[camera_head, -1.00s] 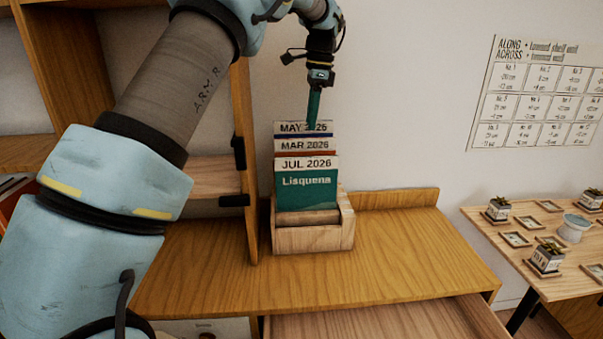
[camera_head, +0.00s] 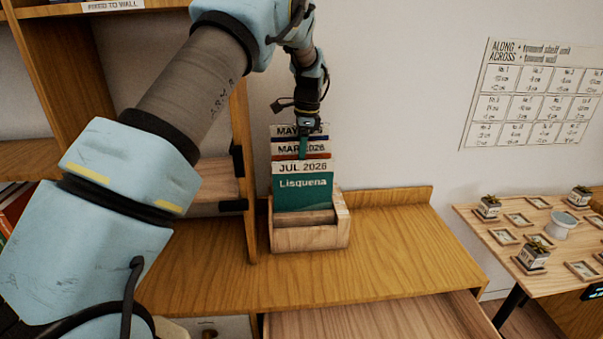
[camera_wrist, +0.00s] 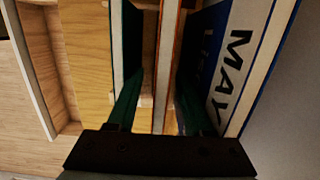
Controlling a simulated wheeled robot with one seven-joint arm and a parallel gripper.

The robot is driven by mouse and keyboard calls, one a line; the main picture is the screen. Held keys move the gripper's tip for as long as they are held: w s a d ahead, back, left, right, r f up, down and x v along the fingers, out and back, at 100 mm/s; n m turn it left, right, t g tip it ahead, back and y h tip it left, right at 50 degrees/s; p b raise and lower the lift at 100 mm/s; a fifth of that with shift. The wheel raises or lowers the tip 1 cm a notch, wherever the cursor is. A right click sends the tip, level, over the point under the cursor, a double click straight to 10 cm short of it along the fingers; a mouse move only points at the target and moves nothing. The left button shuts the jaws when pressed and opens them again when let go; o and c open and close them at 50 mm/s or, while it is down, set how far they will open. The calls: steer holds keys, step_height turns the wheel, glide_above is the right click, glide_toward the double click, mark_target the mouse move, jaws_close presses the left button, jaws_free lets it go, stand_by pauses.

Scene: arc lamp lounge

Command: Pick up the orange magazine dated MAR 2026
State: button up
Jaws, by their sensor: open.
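The orange magazine (camera_head: 285,148) headed MAR 2026 stands upright in the wooden holder (camera_head: 310,239). It is between the teal JUL 2026 magazine (camera_head: 303,192) in front and the MAY magazine (camera_head: 284,131) behind. Most of its cover is hidden; a narrow orange band shows under its header. My gripper (camera_head: 304,150) points down at the magazines' top edges. In the wrist view, my gripper (camera_wrist: 160,88) is open, with the orange magazine's edge (camera_wrist: 167,65) between its fingers. The JUL magazine (camera_wrist: 118,45) is left of it and the blue MAY magazine (camera_wrist: 235,65) right.
The holder stands on a wooden desk (camera_head: 400,238), against the wall. A shelf post (camera_head: 241,130) rises close at its left. A side table (camera_head: 475,220) with small potted plants is at the right. The desk right of the holder is clear.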

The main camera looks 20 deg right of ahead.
steer(key=shift+f, duration=0.1)
steer(key=shift+c, duration=0.3)
jaws_close()
stand_by(1.0)
